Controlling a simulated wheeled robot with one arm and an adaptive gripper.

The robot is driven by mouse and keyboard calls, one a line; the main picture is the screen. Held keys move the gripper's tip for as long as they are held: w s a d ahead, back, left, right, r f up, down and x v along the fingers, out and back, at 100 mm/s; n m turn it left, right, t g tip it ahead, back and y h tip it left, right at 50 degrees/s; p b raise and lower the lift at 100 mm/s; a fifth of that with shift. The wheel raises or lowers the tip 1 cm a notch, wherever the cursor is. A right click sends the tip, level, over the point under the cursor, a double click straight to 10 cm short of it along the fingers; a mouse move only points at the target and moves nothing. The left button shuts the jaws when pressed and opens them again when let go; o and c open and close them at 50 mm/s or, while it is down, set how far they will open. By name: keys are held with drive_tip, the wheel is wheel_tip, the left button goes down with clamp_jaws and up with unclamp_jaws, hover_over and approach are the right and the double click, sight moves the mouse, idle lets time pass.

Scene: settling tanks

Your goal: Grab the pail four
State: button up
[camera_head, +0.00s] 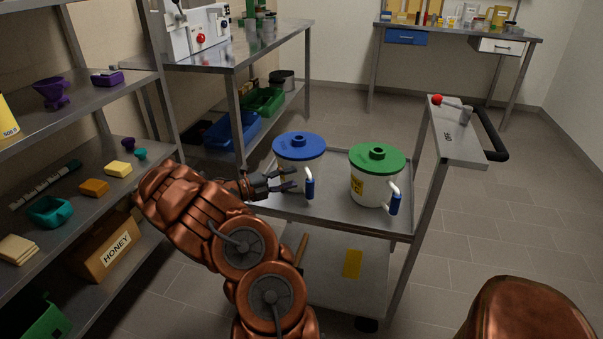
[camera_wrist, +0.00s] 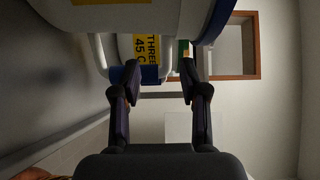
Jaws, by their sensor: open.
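Two white pails stand on the steel cart (camera_head: 340,222). The left one has a blue lid (camera_head: 299,146) and the right one a green lid (camera_head: 377,157). Each has a side handle with a blue grip. My gripper (camera_head: 291,178) is open and empty in front of the blue-lidded pail, just left of its handle (camera_head: 310,188). In the wrist view, the blue-lidded pail (camera_wrist: 160,18) fills the top, its yellow label cut off. Behind it, a label (camera_wrist: 146,46) reads "THREE 45 C", apparently on the green-lidded pail. No label reading four is legible.
A shelf rack (camera_head: 60,160) with small items and a honey box (camera_head: 112,247) stands at the left. A steel bench (camera_head: 250,50) is behind. The cart's push handle (camera_head: 492,135) is at the right, with open tiled floor (camera_head: 510,220) beyond.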

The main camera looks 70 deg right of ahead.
sight(305, 171)
drive_tip(key=x, duration=0.2)
drive_tip(key=r+x, duration=0.1)
drive_tip(key=x, duration=0.1)
drive_tip(key=shift+s+d+b, duration=0.3)
drive_tip(key=shift+b, duration=0.1)
drive_tip(key=shift+x, duration=0.75)
clamp_jaws()
